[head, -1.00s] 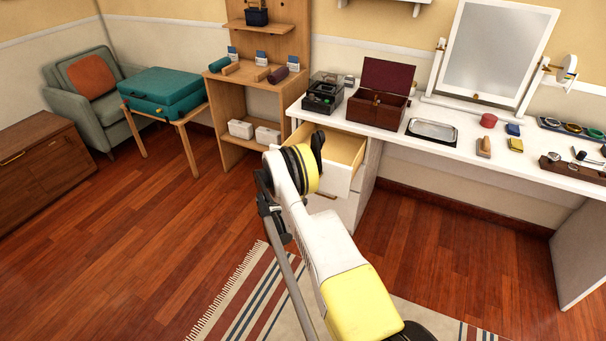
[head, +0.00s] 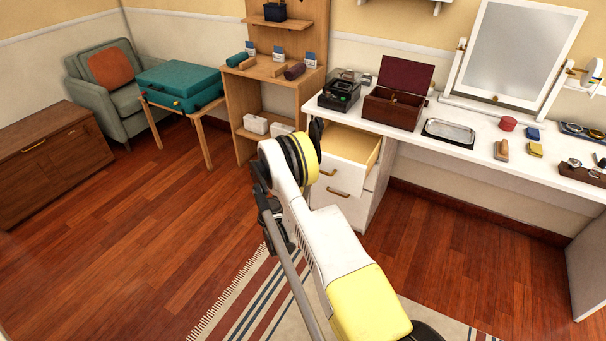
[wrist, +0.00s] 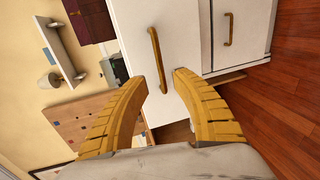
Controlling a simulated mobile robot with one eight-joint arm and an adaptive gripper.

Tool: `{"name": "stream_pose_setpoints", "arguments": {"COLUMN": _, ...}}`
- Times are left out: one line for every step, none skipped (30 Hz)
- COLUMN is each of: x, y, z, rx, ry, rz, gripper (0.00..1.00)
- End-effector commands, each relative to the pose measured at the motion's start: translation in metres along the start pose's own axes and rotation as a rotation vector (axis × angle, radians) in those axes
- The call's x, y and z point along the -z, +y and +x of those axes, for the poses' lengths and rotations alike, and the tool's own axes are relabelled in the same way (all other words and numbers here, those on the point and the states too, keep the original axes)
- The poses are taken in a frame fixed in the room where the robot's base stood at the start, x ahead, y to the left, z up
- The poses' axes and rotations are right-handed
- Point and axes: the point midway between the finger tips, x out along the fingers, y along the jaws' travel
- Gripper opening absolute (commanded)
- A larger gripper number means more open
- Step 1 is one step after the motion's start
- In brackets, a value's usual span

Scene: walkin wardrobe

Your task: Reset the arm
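My arm (head: 325,235) reaches up from the bottom of the head view toward the white dressing table's drawers. My gripper's two yellow fingers show in the wrist view (wrist: 160,92), spread apart with nothing between their tips. A brass drawer handle (wrist: 157,60) on a white drawer front lies ahead of the fingers, apart from them as far as I can tell. In the head view the top drawer (head: 347,158) is pulled open. The fingers are hidden behind my arm in the head view.
A white dressing table (head: 480,168) holds an open dark red box (head: 393,108), a metal tray (head: 449,132) and a mirror (head: 515,55). A teal suitcase (head: 180,82) rests on a wooden stand. A striped rug (head: 240,305) lies below. The wooden floor at left is clear.

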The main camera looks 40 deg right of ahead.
Motion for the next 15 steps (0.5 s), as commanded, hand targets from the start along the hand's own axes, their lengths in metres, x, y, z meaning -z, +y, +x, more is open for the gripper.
{"name": "stream_pose_setpoints", "arguments": {"x": 0.000, "y": 0.000, "z": 0.000, "rx": 0.000, "ry": 0.000, "rz": 0.000, "gripper": 0.32}}
{"name": "stream_pose_setpoints", "arguments": {"x": 0.000, "y": 0.000, "z": 0.000, "rx": 0.000, "ry": 0.000, "rz": 0.000, "gripper": 0.32}}
{"name": "stream_pose_setpoints", "arguments": {"x": 0.000, "y": 0.000, "z": 0.000, "rx": 0.000, "ry": 0.000, "rz": 0.000, "gripper": 0.32}}
{"name": "stream_pose_setpoints", "arguments": {"x": 0.000, "y": 0.000, "z": 0.000, "rx": 0.000, "ry": 0.000, "rz": 0.000, "gripper": 0.32}}
{"name": "stream_pose_setpoints", "arguments": {"x": 0.000, "y": 0.000, "z": 0.000, "rx": 0.000, "ry": 0.000, "rz": 0.000, "gripper": 0.32}}
{"name": "stream_pose_setpoints", "arguments": {"x": 0.000, "y": 0.000, "z": 0.000, "rx": 0.000, "ry": 0.000, "rz": 0.000, "gripper": 0.32}}
{"name": "stream_pose_setpoints", "arguments": {"x": 0.000, "y": 0.000, "z": 0.000, "rx": 0.000, "ry": 0.000, "rz": 0.000, "gripper": 0.32}}
{"name": "stream_pose_setpoints", "arguments": {"x": 0.001, "y": 0.001, "z": 0.000, "rx": 0.002, "ry": 0.001, "rz": 0.001, "gripper": 0.32}}
{"name": "stream_pose_setpoints", "arguments": {"x": 0.002, "y": 0.004, "z": -0.001, "rx": 0.006, "ry": 0.003, "rz": 0.005, "gripper": 0.32}}
{"name": "stream_pose_setpoints", "arguments": {"x": 0.004, "y": 0.008, "z": -0.002, "rx": 0.011, "ry": 0.005, "rz": 0.009, "gripper": 0.32}}
{"name": "stream_pose_setpoints", "arguments": {"x": 0.007, "y": 0.013, "z": -0.004, "rx": 0.019, "ry": 0.008, "rz": 0.015, "gripper": 0.32}}
{"name": "stream_pose_setpoints", "arguments": {"x": 0.011, "y": 0.021, "z": -0.007, "rx": 0.033, "ry": 0.014, "rz": 0.027, "gripper": 0.32}}
{"name": "stream_pose_setpoints", "arguments": {"x": 0.016, "y": 0.030, "z": -0.010, "rx": 0.047, "ry": 0.020, "rz": 0.039, "gripper": 0.32}}
{"name": "stream_pose_setpoints", "arguments": {"x": 0.020, "y": 0.039, "z": -0.014, "rx": 0.064, "ry": 0.026, "rz": 0.052, "gripper": 0.32}}
{"name": "stream_pose_setpoints", "arguments": {"x": 0.026, "y": 0.053, "z": -0.021, "rx": 0.090, "ry": 0.036, "rz": 0.073, "gripper": 0.32}}
